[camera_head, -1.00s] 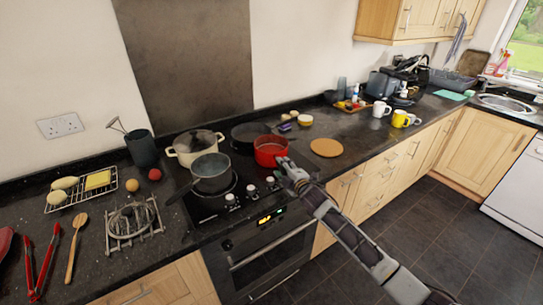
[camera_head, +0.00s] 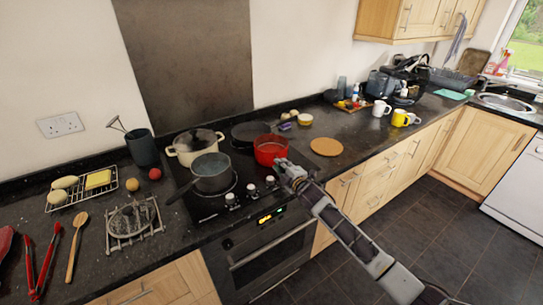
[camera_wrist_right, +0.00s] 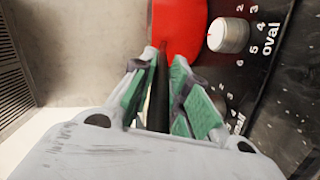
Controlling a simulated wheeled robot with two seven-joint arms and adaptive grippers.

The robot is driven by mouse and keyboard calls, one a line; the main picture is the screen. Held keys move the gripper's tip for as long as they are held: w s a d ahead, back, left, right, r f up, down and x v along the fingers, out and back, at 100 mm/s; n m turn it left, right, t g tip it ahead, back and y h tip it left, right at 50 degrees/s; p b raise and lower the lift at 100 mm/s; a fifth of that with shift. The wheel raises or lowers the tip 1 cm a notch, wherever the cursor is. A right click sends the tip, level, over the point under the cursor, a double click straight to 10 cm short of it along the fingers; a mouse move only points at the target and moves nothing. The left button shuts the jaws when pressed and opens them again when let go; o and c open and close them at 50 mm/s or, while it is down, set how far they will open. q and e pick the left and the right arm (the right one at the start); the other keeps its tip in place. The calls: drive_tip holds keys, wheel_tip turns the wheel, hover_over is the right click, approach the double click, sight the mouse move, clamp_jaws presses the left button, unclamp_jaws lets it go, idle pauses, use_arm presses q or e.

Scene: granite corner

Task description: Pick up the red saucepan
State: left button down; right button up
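The red saucepan (camera_head: 270,151) sits on the right front part of the hob in the head view. Its red side (camera_wrist_right: 181,25) shows at the top of the right wrist view. Its dark handle (camera_wrist_right: 159,95) runs between the green-padded fingers of my right gripper (camera_wrist_right: 166,58). The fingertips lie close against both sides of the handle, near the pan's wall, and the gripper looks shut on it. In the head view my right gripper (camera_head: 283,166) is at the pan's front edge and hides most of the handle. My left gripper is not in view.
A grey saucepan (camera_head: 211,172) and a cream lidded pot (camera_head: 193,145) stand left of the red pan. A dark frying pan (camera_head: 250,131) is behind it. A round cork mat (camera_head: 326,147) lies right on clear counter. Hob knobs (camera_wrist_right: 228,35) are close to the gripper.

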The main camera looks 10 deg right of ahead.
clamp_jaws()
drive_tip(key=shift+r, duration=0.2)
drive_tip(key=shift+r, duration=0.1)
drive_tip(key=shift+w+r, duration=0.15)
drive_tip(key=shift+r, duration=4.8)
drive_tip(key=shift+f+b, duration=0.15)
drive_tip(key=shift+b, duration=0.3)
